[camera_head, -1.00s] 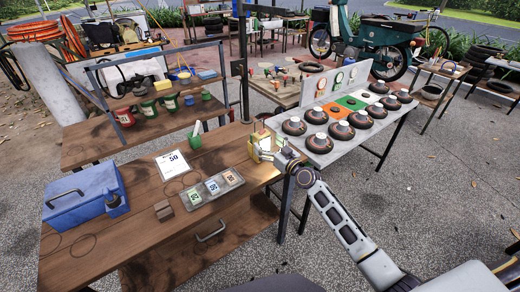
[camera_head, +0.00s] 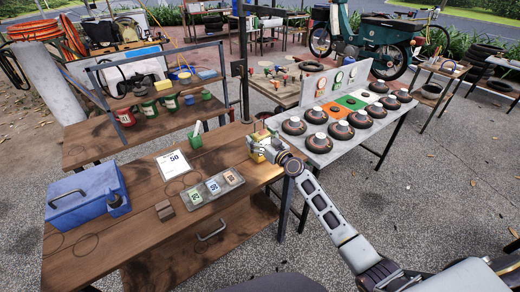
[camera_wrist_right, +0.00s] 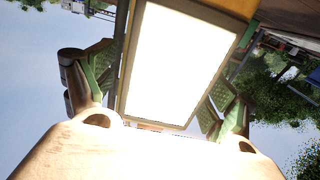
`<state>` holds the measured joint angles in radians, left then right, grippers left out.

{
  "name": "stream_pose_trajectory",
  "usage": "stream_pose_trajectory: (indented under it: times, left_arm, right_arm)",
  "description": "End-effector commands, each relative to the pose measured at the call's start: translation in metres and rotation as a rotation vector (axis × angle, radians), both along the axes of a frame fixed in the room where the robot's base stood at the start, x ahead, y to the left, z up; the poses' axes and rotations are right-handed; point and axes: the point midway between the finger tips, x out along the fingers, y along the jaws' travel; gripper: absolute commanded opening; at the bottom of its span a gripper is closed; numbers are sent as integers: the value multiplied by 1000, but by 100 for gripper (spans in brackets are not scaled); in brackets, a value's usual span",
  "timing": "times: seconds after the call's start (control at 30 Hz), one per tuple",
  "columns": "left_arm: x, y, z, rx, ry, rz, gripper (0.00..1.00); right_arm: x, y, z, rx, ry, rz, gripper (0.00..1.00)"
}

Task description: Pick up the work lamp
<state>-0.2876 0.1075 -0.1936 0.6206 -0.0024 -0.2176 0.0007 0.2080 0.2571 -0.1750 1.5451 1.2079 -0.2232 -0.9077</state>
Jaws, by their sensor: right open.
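The work lamp (camera_head: 257,157) is a small yellow thing at the right end of the wooden workbench, partly hidden by my right gripper (camera_head: 266,147). In the right wrist view its bright white lit panel (camera_wrist_right: 180,60), in a dark frame, fills the middle. There my right gripper (camera_wrist_right: 158,92) has its green-padded fingers spread, one on each side of the lamp. The gripper is open, with a visible gap at least on the right side; contact on the left is hard to tell. My left gripper is not in view.
The wooden bench (camera_head: 120,170) also holds a blue toolbox (camera_head: 85,198), a white card (camera_head: 173,165), a tray of small labelled boxes (camera_head: 190,202) and a green holder (camera_head: 195,141). A grey table (camera_head: 325,158) with several round brown parts stands close on the right.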

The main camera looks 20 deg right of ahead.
Motion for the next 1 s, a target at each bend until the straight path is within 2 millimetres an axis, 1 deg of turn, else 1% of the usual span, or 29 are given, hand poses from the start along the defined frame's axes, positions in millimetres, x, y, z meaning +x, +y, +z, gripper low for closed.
stream_pose_trajectory:
  times: [0.27,0.9,0.93,1.0]
  left_arm:
    - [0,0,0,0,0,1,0]
    - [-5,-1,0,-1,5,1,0]
    - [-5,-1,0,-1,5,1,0]
    - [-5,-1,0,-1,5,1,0]
  right_arm:
    - [0,0,0,0,0,0,86]
    - [0,0,0,-1,0,0,3]
    - [0,0,0,-1,0,0,0]
    - [0,0,3,1,-5,-1,0]
